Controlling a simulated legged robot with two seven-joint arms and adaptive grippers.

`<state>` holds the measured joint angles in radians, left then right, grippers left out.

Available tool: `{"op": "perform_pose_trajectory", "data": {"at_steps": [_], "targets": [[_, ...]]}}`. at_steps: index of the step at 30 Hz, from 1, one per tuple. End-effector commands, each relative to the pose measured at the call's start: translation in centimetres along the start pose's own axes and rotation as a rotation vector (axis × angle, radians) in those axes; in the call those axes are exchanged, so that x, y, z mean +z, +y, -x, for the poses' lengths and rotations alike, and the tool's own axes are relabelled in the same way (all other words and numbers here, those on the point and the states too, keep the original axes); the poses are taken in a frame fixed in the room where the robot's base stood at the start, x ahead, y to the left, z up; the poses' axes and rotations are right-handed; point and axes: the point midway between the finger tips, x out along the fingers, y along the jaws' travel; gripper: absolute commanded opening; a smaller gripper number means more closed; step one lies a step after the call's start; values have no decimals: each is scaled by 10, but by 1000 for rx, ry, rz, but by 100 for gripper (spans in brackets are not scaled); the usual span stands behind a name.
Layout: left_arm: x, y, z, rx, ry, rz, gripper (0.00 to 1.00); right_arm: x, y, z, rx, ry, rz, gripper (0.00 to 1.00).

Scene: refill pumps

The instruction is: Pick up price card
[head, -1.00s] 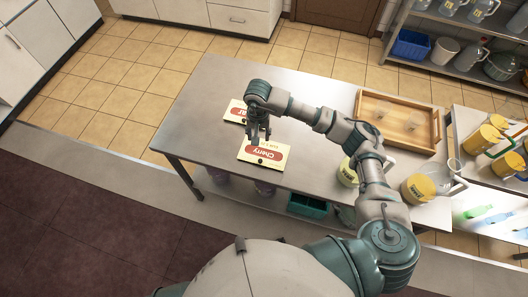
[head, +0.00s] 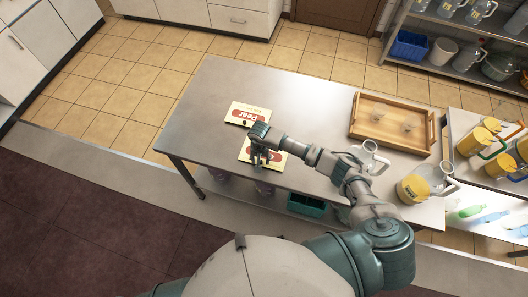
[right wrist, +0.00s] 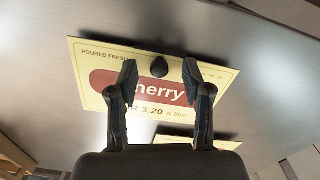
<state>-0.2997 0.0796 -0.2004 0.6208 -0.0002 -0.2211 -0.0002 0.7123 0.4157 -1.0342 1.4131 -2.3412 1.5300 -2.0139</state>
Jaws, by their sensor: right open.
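The cream price card with a red oval reading Cherry (head: 244,152) lies on the steel table, partly hidden by my right gripper in the head view. The right wrist view shows this Cherry card (right wrist: 93,95) with a dark round knob (right wrist: 160,67) near its upper edge. My right gripper (head: 264,161) is over the card. In the right wrist view the gripper (right wrist: 159,75) is open, its fingers apart on either side of the knob, which is not gripped. The Pear card (head: 248,114) lies farther back. My left gripper is not in view.
The steel table (head: 212,90) is clear around the cards. A wooden tray (head: 353,122) holds small clear things at right. A side table (head: 452,128) holds yellow jugs.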

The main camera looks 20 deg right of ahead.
Motion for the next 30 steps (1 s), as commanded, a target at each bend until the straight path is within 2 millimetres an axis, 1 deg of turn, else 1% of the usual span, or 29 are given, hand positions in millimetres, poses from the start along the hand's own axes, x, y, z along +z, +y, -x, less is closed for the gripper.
{"op": "perform_pose_trajectory", "data": {"at_steps": [1,3,9,10,11,12,14,15,16,26,30], "targets": [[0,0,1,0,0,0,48,1,0,-6,2,-3,0,49],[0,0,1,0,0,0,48,0,1,-10,2,-1,0,49],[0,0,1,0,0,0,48,0,0,-11,2,0,1,49],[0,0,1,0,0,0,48,0,0,-11,2,0,1,44],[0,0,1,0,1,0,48,0,0,-11,2,0,1,37],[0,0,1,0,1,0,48,0,0,-11,2,0,1,27],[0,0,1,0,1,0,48,0,1,-11,2,0,1,12],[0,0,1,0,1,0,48,0,1,-11,2,-1,1,2],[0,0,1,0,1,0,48,0,1,-11,2,-1,1,0],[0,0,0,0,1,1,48,0,1,-11,2,-1,1,0],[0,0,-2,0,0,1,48,0,0,-5,1,0,2,0]]}}
